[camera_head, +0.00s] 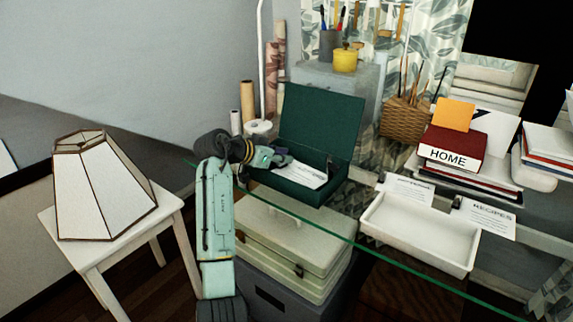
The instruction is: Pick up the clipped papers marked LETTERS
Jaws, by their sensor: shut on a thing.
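A white sheet of clipped papers (305,176) lies tilted in the open dark green box (310,196) on the glass shelf. Its print is too small to read. My gripper (281,158) reaches over the box's left side and is shut on the papers' upper left end, which its fingers partly hide. Two more clipped papers lie behind the white tray: one marked RECIPES (487,219) at the right, and one (407,190) at the left whose heading I cannot make out.
The white tray (376,236) stands empty near the glass edge. Behind are a wicker basket (406,117), a red HOME book (452,150) on a stack, and a yellow pot (345,61). Paper rolls (247,101) stand left of the box's lid. A lampshade (98,190) sits on a stool.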

